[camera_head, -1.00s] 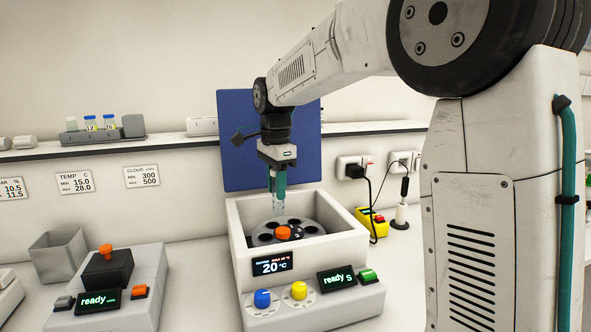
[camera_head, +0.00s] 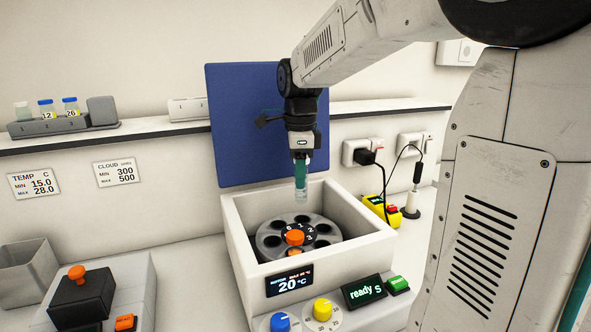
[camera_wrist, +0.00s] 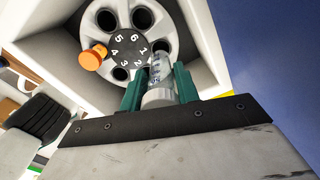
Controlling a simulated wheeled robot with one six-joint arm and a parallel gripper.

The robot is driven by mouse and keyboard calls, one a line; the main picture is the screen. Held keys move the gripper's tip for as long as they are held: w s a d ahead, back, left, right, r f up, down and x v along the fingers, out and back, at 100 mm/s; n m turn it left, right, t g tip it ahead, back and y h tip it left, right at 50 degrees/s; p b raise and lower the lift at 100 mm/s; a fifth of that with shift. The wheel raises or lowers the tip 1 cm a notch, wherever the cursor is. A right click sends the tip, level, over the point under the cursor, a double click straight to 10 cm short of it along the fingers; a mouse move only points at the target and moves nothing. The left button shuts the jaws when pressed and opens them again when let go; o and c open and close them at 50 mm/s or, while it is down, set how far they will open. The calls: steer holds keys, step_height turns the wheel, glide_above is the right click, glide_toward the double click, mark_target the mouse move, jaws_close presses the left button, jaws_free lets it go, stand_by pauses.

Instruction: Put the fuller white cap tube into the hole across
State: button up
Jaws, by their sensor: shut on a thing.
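My gripper (camera_head: 301,172) points down and is shut on a clear tube, which also shows in the wrist view (camera_wrist: 156,72). The tube has a whitish-grey cap (camera_wrist: 159,98) between the green fingers and hangs upright above the rear part of the rotor (camera_head: 268,243). Its fill level is hard to make out. The rotor has a black hub (camera_wrist: 127,49) numbered 1 to 6 and several dark holes. An orange-topped piece (camera_head: 294,237) stands at the rotor's front side, beside numbers 4 and 5 in the wrist view (camera_wrist: 91,58). In the wrist view the tube covers part of the rotor near 1 and 2.
White walls of the open box (camera_head: 350,250) surround the rotor. A blue panel (camera_head: 250,120) stands behind it. A rack (camera_head: 50,126) with small capped vials sits on the shelf at left.

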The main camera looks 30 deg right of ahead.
mark_target(301, 201)
steer(key=shift+s+d+f, duration=0.1)
steer(key=shift+d+f, duration=0.2)
steer(key=shift+f, duration=1.75)
steer(key=shift+r, duration=0.1)
steer(key=shift+a, duration=0.2)
steer(key=shift+f, duration=2.85)
steer(key=shift+r, duration=0.15)
steer(key=shift+r, duration=2.6)
steer(key=shift+f, duration=1.7)
